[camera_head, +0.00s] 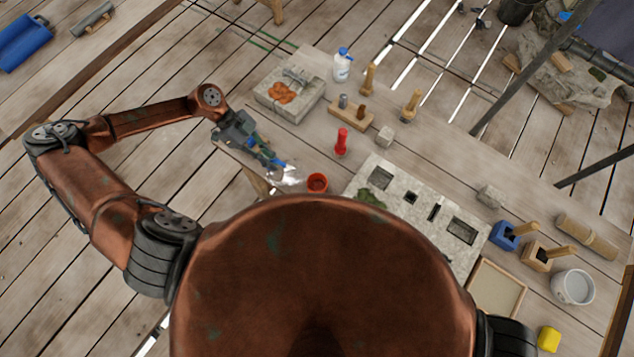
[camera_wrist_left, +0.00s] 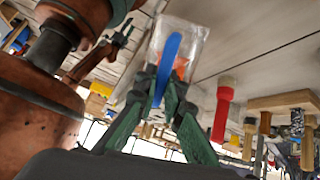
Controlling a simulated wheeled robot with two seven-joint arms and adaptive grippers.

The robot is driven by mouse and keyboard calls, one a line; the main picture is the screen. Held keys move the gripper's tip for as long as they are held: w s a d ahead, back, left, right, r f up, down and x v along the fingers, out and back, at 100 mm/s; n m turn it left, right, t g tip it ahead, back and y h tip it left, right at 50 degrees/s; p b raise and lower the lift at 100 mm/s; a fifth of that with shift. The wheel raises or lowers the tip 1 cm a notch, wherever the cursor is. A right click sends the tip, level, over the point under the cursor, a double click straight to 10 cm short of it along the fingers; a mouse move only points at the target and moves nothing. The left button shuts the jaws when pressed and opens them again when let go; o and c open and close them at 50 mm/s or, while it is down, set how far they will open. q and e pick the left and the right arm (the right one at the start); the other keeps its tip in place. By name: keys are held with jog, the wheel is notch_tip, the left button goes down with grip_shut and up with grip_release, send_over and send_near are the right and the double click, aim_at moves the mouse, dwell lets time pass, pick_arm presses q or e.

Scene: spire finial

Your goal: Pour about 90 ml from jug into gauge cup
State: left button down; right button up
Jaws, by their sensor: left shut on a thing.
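My left gripper (camera_head: 268,154) is shut on the blue handle of a clear jug (camera_head: 288,174). In the left wrist view the two green fingers (camera_wrist_left: 160,100) close around the blue handle, and the jug (camera_wrist_left: 194,40) lies beyond them. A small red-orange cup (camera_head: 317,183), which looks like the gauge cup, stands on the table just right of the jug. An orange-red patch shows through the clear jug in the wrist view. I cannot tell the liquid level or the jug's exact tilt. My right gripper is not in view.
A red-handled tool (camera_head: 341,142) stands behind the cup. A grey stone block (camera_head: 384,181) with sockets lies to the right. A wooden rack (camera_head: 350,117), a stone slab (camera_head: 290,104) and a white bottle (camera_head: 342,68) stand farther back. A white bucket (camera_head: 573,287) is at far right.

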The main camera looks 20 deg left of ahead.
pick_arm(q)
jog(key=shift+w+a+f+h, duration=0.1)
jog(key=shift+a+f+h, duration=0.1)
jog(key=shift+f+h, duration=0.1)
jog(key=shift+a+f+h+b, duration=0.45)
jog(key=shift+h+b, duration=0.15)
jog(key=shift+b, duration=0.1)
jog(key=shift+a+h, duration=0.4)
jog(key=shift+d, duration=0.1)
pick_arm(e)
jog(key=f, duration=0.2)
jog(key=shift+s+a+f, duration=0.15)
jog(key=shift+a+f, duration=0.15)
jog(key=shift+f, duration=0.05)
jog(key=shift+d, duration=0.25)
